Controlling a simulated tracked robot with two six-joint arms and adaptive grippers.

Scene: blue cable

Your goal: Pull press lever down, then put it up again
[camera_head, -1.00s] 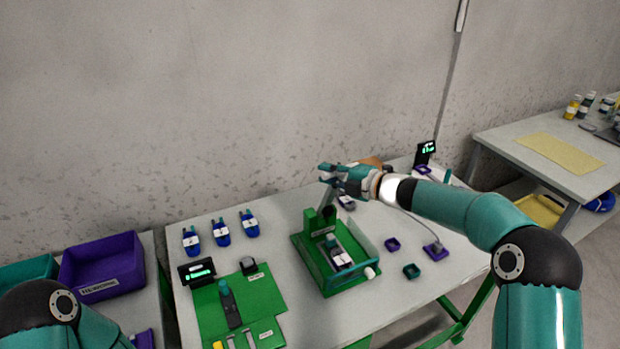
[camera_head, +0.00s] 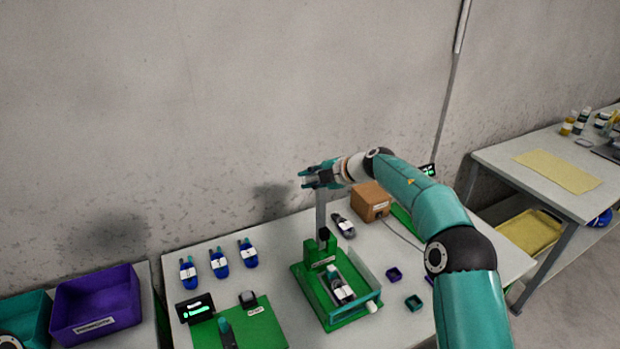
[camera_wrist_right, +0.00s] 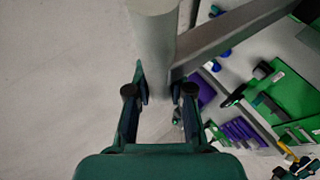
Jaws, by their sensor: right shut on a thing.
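The green press (camera_head: 335,292) stands on the table, with a dark, white-labelled part (camera_head: 341,290) lying in its bed. Its grey lever (camera_head: 321,213) points nearly straight up from the press post. My right gripper (camera_head: 312,177) is at the top of the lever. In the right wrist view, the fingers of my right gripper (camera_wrist_right: 161,90) are closed about the thick grey handle (camera_wrist_right: 153,45), and the lever bar (camera_wrist_right: 235,33) runs off to the upper right.
Several blue parts (camera_head: 219,262) stand left of the press, behind a green mat (camera_head: 258,325). A brown box (camera_head: 370,201) and a dark tool (camera_head: 343,225) are behind it. Small trays (camera_head: 413,302) lie to the right. A purple bin (camera_head: 97,308) stands far left. The wall is close behind.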

